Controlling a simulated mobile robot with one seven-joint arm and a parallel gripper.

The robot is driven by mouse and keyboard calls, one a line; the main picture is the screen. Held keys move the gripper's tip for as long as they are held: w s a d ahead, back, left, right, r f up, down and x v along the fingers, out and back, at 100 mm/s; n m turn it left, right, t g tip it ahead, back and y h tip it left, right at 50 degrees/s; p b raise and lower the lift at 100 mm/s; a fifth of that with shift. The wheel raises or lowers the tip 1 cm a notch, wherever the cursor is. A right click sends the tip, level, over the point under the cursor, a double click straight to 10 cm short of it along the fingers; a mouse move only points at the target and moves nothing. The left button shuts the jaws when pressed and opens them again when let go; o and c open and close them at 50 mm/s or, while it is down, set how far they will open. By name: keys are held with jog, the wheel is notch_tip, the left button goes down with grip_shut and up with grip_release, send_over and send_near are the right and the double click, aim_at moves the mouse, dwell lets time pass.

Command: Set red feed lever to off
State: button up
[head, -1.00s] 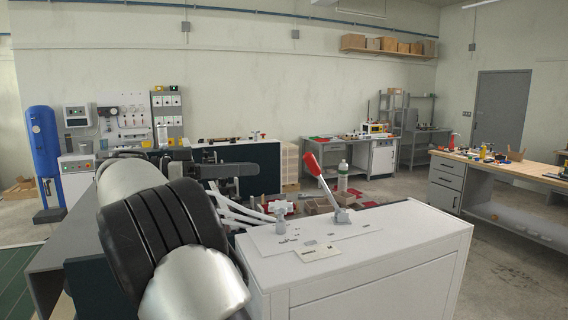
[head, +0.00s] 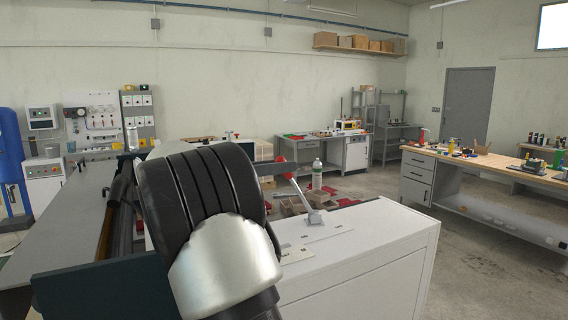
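The red feed lever (head: 297,188) stands on the white cabinet's top in the head view. Its metal shaft rises from a grey base (head: 315,216) and leans up to the left. Its red grip (head: 281,160) is partly covered by a dark part of my gripper (head: 274,168). My gripper is at the height of the red grip and overlaps it in the picture; I cannot tell whether it touches. My arm's black and silver links hide most of the gripper, so its opening does not show.
The white cabinet (head: 375,262) fills the front right, with a plate and small labels on its top. A clear bottle (head: 316,175) and boxes are behind the lever. A wooden-topped bench (head: 470,165) stands at right, with bare floor between.

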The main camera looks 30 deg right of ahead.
jog(key=shift+s+d, duration=0.1)
jog(key=shift+d, duration=0.65)
grip_shut()
